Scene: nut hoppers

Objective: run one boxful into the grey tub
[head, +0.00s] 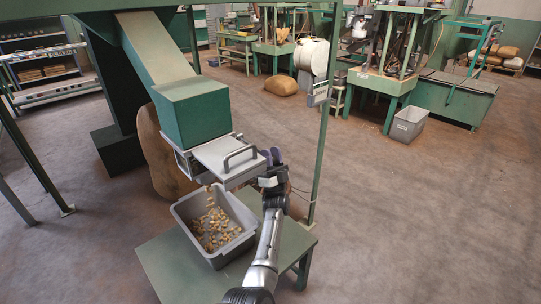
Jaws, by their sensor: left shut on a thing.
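Nuts (210,189) are falling from under the box into the grey tub (243,213). The tub stands upright below the box, with many light brown nuts spread over its floor. My right gripper is not in view.
The tub rests on a low green table (180,270). A green post (322,120) stands just right of the box. A brown sack (165,160) is behind it. Another grey bin (408,124) is on the floor farther back. The floor at right is clear.

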